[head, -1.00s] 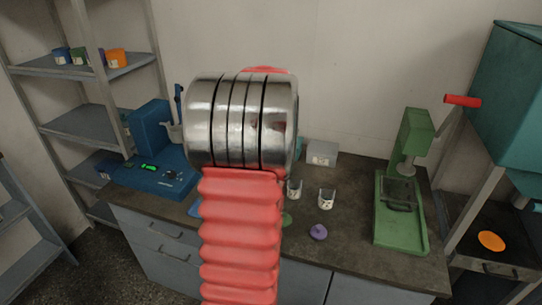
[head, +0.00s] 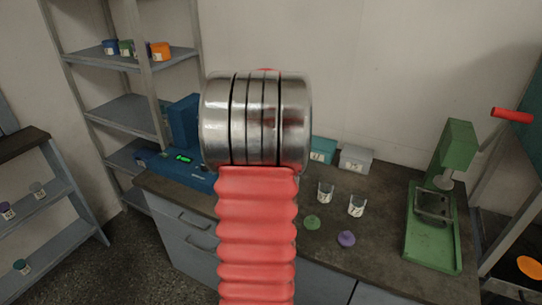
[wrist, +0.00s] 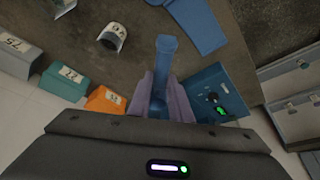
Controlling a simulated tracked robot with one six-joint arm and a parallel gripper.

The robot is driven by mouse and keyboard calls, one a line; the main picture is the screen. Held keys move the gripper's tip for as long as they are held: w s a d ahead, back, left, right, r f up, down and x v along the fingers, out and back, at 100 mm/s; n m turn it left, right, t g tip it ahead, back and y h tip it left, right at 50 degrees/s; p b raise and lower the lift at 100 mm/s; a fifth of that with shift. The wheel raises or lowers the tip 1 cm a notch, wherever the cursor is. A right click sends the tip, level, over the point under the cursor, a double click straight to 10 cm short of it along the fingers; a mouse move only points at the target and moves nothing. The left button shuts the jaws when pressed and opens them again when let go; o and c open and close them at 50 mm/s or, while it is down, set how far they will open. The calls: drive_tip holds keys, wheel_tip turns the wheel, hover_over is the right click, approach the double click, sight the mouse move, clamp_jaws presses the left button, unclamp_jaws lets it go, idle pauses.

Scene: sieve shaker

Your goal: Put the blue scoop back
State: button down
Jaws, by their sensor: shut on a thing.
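In the wrist view my gripper (wrist: 162,82) is shut on a blue bar-like piece, which I take to be the blue scoop (wrist: 166,50). The piece points away from the jaws, over the dark bench; its lower part is hidden between the fingers. In the head view my own arm covers the gripper and the scoop. The place where the scoop belongs is not clear in the current frames.
A blue device (head: 185,128) with a green display stands at the bench's left. Teal (head: 322,149) and grey (head: 355,158) boxes stand at the wall. Cups (head: 326,193), green (head: 312,222) and purple (head: 346,238) pieces lie on the bench. A green press (head: 440,200) stands right.

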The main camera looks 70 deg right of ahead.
drive_tip(key=w+a+f+n+t+y, duration=0.1)
drive_tip(key=w+a+f+n, duration=0.15)
drive_tip(key=w+a, duration=1.05)
drive_tip(key=w+a+f+n+y, duration=0.1)
drive_tip(key=w+a+f+n, duration=0.15)
drive_tip(key=w+a, duration=1)
drive_tip(key=w+a+f+n+y, duration=0.1)
drive_tip(key=w+a+n, duration=0.2)
drive_tip(key=a, duration=1.3)
drive_tip(key=w+a+f+n+y, duration=0.1)
drive_tip(key=w+a+f+n, duration=0.1)
drive_tip(key=a, duration=1.4)
drive_tip(key=shift+w+a+f+n+t, duration=0.2)
drive_tip(key=shift+w+n+t, duration=0.25)
drive_tip(key=shift+w, duration=0.25)
